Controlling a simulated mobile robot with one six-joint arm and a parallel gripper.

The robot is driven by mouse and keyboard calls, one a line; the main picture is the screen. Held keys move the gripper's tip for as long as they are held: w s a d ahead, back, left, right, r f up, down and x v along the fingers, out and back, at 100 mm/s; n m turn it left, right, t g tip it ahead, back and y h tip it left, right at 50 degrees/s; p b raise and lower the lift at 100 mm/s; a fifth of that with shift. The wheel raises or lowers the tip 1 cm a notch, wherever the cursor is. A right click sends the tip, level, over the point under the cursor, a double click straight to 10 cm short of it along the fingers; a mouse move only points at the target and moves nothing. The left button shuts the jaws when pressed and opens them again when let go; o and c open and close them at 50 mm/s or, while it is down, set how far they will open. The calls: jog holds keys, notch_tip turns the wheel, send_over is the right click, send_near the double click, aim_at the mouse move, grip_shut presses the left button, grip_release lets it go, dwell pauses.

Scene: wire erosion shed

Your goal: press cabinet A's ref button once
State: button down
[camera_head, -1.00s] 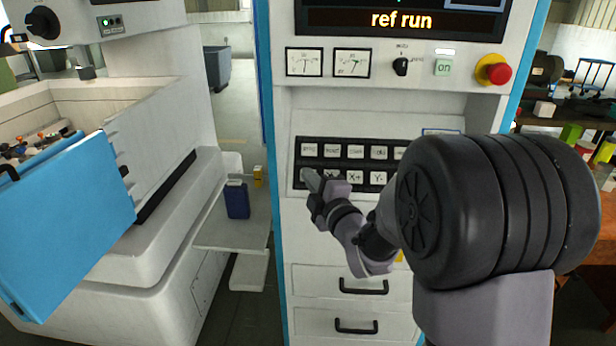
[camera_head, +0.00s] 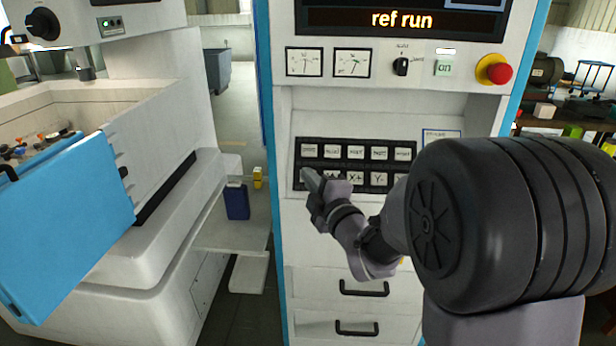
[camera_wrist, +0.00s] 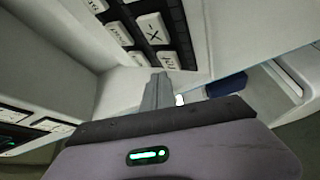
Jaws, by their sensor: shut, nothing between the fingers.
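The control cabinet (camera_head: 300,235) stands in the middle of the head view, white with blue edges; no letter A is readable on it. Its dark keypad (camera_head: 300,161) has two rows of pale keys; X+ (camera_head: 355,178) and Y- (camera_head: 379,179) are readable in the lower row. My gripper (camera_head: 309,175) is shut and empty, its tips over the lower row's left end, hiding the key there. In the wrist view, the fingers (camera_wrist: 157,88) lie just below a pale key (camera_wrist: 168,60) beside an X key (camera_wrist: 153,28). Its legend is unclear, and I cannot tell whether the tips touch it.
The display (camera_head: 401,19) reads "ref run". A machine with a blue door (camera_head: 70,230) stands left. Drawers are below.

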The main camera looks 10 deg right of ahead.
jog(key=s+r, duration=0.1)
jog(key=s, duration=0.1)
jog(key=s+a+r, duration=0.1)
jog(key=s+r, duration=0.1)
jog(key=shift+a, duration=0.15)
dwell(0.5)
jog(key=s+d+f+m+g+h, duration=0.25)
jog(key=s+m+g+h, duration=0.2)
jog(key=s+m, duration=0.7)
jog(key=s+a+f+m+g+y, duration=0.1)
jog(key=s+a+f+m+g, duration=0.1)
jog(key=s, duration=0.4)
jog(key=s+a+f+m+g+y, duration=0.1)
jog(key=s+a+m+g, duration=0.1)
jog(key=s+m, duration=0.3)
jog(key=s+a+f+m+g+y, duration=0.1)
jog(key=s+a+f+m+g, duration=0.1)
jog(key=s, duration=0.6)
jog(key=shift+s+a+f+m+g, duration=0.2)
jog(key=shift+s+f+m+g, duration=0.1)
jog(key=shift+m+g, duration=0.5)
